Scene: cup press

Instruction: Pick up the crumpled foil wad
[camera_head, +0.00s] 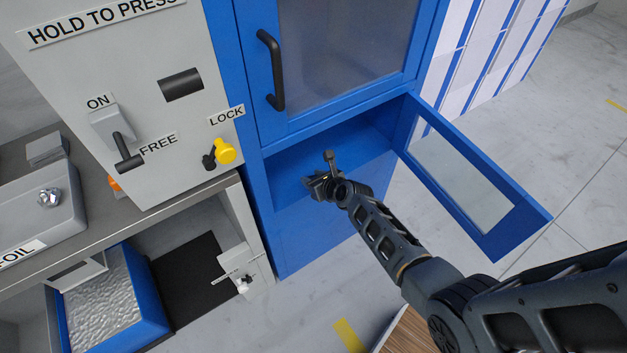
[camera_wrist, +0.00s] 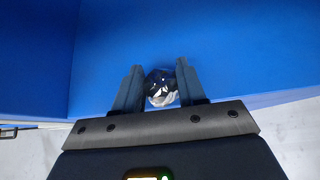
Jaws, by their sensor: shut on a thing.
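The crumpled foil wad (camera_wrist: 161,89) is a small, shiny, silvery ball in the wrist view. My gripper (camera_wrist: 159,72) has a finger on each side of it and is shut on it. In the head view my gripper (camera_head: 319,181) is at the open lower compartment (camera_head: 350,141) of the blue cabinet. I cannot make out the wad there. In the wrist view blue cabinet surfaces lie behind and below the wad; I cannot tell whether it touches them.
The compartment's windowed door (camera_head: 470,180) stands open to the right of my arm. The upper cabinet door (camera_head: 345,50) is closed. A grey press panel (camera_head: 150,60) with levers stands left. A box labelled FOIL (camera_head: 30,222) bears a silvery lump (camera_head: 48,197).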

